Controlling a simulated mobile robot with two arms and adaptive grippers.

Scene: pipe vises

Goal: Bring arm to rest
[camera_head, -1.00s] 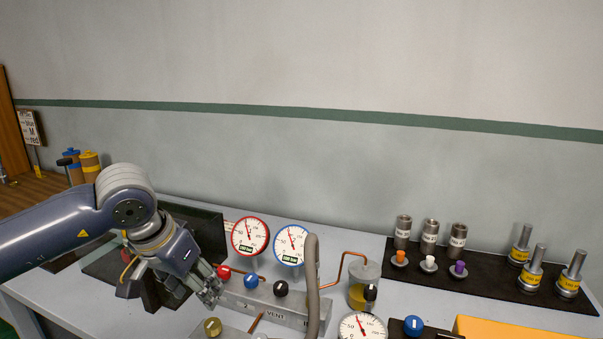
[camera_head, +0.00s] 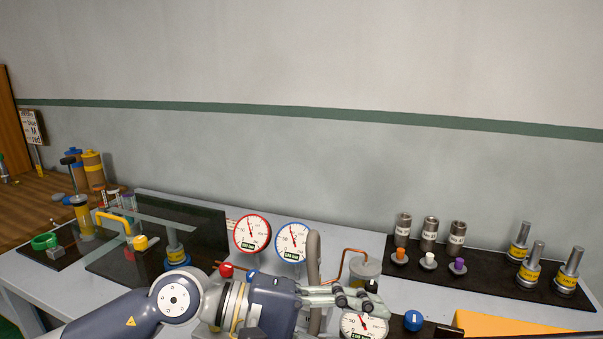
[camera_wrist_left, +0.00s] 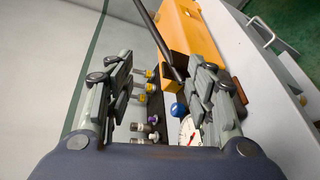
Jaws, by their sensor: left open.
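My left arm comes in from the lower left in the head view. Its gripper (camera_head: 345,298) points to the right, in front of the hose and over the gauge area of the bench. In the left wrist view the two fingers of the left gripper (camera_wrist_left: 155,95) stand wide apart with nothing between them. The fingers hide part of the manifold and the small gauge (camera_head: 364,326). My right gripper is in neither view.
Red-rimmed (camera_head: 252,234) and blue-rimmed (camera_head: 293,242) gauges stand behind the arm. A grey hose (camera_head: 314,262) rises beside the gripper. A black mat (camera_head: 480,277) holds cylinders and fittings at right. An orange box (camera_head: 520,327) is at front right. A clear shield (camera_head: 150,230) stands at left.

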